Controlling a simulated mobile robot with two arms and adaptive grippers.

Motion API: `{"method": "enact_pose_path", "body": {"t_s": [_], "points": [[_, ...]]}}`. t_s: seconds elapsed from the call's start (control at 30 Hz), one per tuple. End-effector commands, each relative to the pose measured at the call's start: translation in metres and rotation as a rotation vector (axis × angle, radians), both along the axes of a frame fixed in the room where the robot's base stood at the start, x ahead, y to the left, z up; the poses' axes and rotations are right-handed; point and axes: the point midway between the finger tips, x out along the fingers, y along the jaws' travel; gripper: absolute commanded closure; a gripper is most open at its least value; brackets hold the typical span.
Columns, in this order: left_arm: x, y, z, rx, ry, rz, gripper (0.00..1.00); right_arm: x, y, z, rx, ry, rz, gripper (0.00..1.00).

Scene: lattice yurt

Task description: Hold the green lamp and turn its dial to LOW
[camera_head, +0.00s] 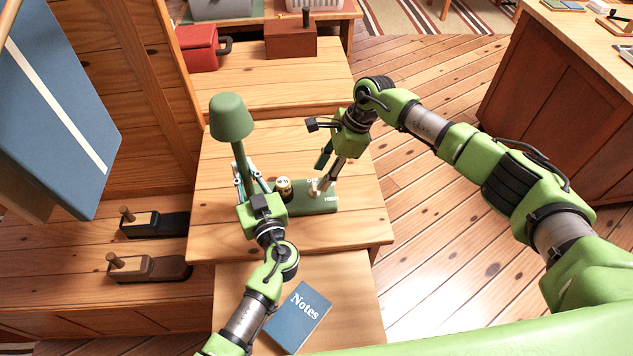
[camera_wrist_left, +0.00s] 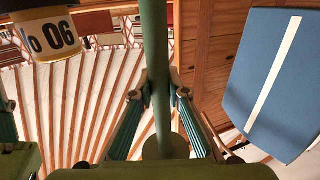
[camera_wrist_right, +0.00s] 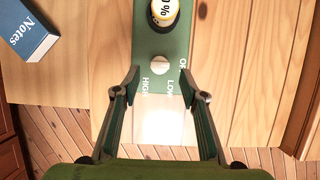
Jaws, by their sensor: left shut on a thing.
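The green lamp (camera_head: 231,117) stands upright on the wooden table, with a dome shade, a thin stem and a flat green base (camera_wrist_right: 172,41). My left gripper (camera_head: 249,181) is shut on the stem (camera_wrist_left: 154,50), which runs between its fingers in the left wrist view. The pale round dial (camera_wrist_right: 159,65) sits on the base beside the labels HIGH, LOW and OFF. I cannot tell which label it points to. My right gripper (camera_wrist_right: 165,86) is open just short of the dial, with nothing between its fingers. A cream-and-black numbered drum (camera_wrist_right: 164,10) sits beside the dial.
A blue Notes book (camera_head: 297,316) lies on the near table. A red pot (camera_head: 198,47) and a wooden box (camera_head: 291,40) stand at the back. A blue panel (camera_head: 62,105) hangs at the left. Wooden floor is clear at the right.

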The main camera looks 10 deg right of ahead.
Motion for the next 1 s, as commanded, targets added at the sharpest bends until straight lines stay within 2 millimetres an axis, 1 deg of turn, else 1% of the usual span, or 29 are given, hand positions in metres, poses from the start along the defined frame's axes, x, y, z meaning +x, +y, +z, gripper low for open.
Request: {"method": "enact_pose_path", "body": {"t_s": [0.03, 0.1, 0.2, 0.3, 0.43, 0.67, 0.7, 0.77, 0.8, 0.83, 1.0], "points": [[-0.001, 0.000, -0.004, -0.001, 0.007, -0.001, 1.00, -0.001, 0.005, -0.010, 0.000, 0.004, 0.002, 0.61], [-0.001, 0.000, -0.004, -0.002, 0.008, -0.001, 1.00, -0.001, 0.009, -0.021, 0.000, 0.002, 0.001, 0.61], [-0.001, 0.000, -0.004, -0.002, 0.008, -0.001, 1.00, -0.001, 0.014, -0.033, 0.000, 0.002, 0.001, 0.61], [-0.001, 0.000, -0.004, -0.002, 0.008, -0.001, 1.00, 0.000, 0.016, -0.040, -0.001, 0.000, 0.000, 0.61], [-0.001, 0.000, -0.004, -0.002, 0.008, 0.000, 1.00, 0.000, 0.018, -0.044, -0.002, 0.000, 0.000, 0.61], [-0.001, 0.000, -0.005, -0.002, 0.008, 0.000, 1.00, 0.000, 0.018, -0.044, -0.002, 0.000, 0.001, 0.61], [-0.001, 0.000, -0.005, -0.002, 0.008, 0.000, 1.00, 0.000, 0.018, -0.044, -0.002, 0.000, 0.001, 0.71], [-0.001, 0.000, -0.005, -0.002, 0.008, 0.000, 1.00, 0.000, 0.018, -0.044, -0.001, 0.000, 0.001, 0.87], [-0.001, 0.000, -0.005, -0.002, 0.008, 0.000, 1.00, 0.000, 0.018, -0.044, -0.001, 0.000, 0.001, 0.97], [-0.001, 0.000, -0.005, -0.002, 0.008, 0.000, 1.00, 0.000, 0.018, -0.044, -0.001, 0.000, 0.001, 0.99], [-0.001, 0.000, -0.005, -0.002, 0.008, 0.000, 1.00, 0.000, 0.018, -0.044, -0.002, -0.001, -0.001, 0.99]]}}
